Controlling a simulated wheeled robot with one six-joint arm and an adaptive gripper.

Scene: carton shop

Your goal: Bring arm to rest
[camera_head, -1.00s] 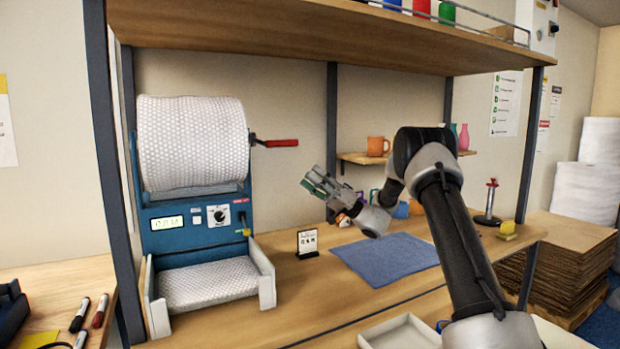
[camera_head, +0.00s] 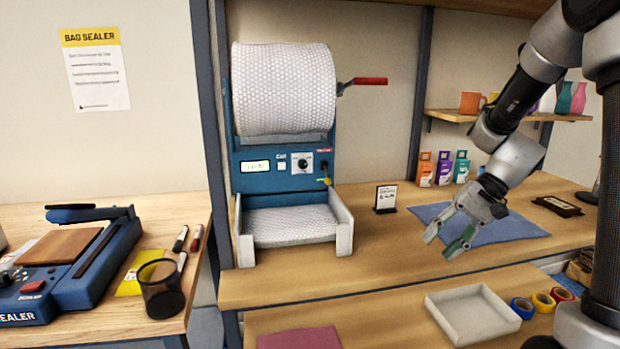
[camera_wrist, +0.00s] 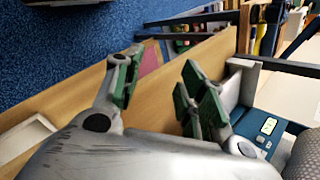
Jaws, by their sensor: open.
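My gripper (camera_head: 446,242) is open and empty on the right side of the head view, fingers pointing down and to the left. It is above the front of the wooden bench (camera_head: 395,262), and part of a blue mat (camera_head: 512,231) lies behind it. In the wrist view the two green-padded fingers (camera_wrist: 158,92) are spread apart with nothing between them. My arm comes in from the right edge of the head view, bent at the elbow.
A blue bubble-wrap dispenser (camera_head: 285,180) with a red handle stands left of my gripper. A small sign (camera_head: 386,199) stands between them. A white tray (camera_head: 472,314) and tape rolls (camera_head: 543,302) sit lower. A bag sealer (camera_head: 65,262) is far left. Cups and vases stand on a small shelf (camera_head: 450,115).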

